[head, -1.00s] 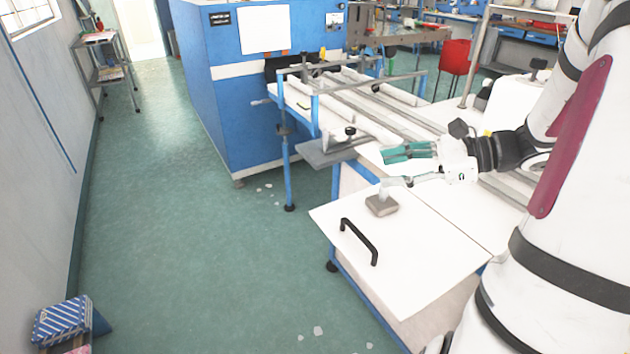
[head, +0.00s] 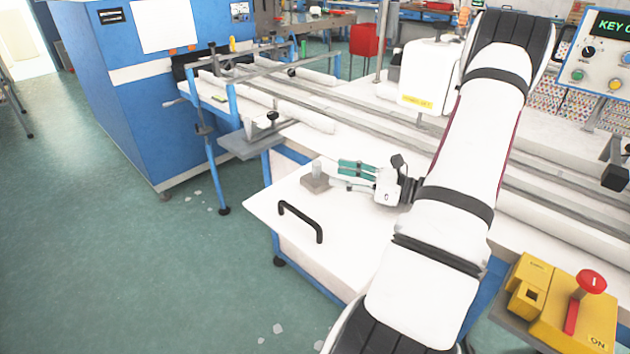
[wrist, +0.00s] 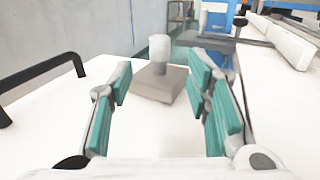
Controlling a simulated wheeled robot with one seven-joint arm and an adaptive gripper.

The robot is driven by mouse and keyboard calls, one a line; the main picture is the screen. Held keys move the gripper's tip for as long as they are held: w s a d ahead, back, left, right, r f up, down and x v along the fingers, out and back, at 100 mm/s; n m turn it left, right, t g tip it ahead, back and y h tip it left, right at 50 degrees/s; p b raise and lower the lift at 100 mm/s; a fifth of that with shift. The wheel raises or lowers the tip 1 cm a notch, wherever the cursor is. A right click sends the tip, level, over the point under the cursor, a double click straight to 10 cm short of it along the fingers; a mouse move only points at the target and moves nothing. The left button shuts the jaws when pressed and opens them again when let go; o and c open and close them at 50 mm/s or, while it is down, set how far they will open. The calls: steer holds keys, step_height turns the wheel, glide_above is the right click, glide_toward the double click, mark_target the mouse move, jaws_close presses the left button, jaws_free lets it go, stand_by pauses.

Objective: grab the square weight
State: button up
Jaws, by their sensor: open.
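The square weight (head: 315,184) is a grey-brown block with a light cylindrical knob on top. It stands upright on the white table top (head: 345,232). In the wrist view the weight (wrist: 158,86) sits just ahead, between and beyond the teal finger pads. My gripper (head: 341,175) is open and empty, low over the table to the right of the weight. In the wrist view my gripper's fingers (wrist: 166,100) are spread either side of the weight's line. I cannot tell whether the pads overlap its near edge.
A black handle (head: 301,222) is fixed near the table's front left edge. Rails and white rollers (head: 300,112) run behind the weight. A grey plate (head: 255,140) juts out at the back left. A yellow control box (head: 560,305) with a red knob stands at lower right.

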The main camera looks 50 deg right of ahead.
mark_target(316, 167)
steer(key=x, duration=0.7)
steer(key=shift+w+r, duration=0.15)
steer(key=shift+c, duration=0.4)
jaws_close()
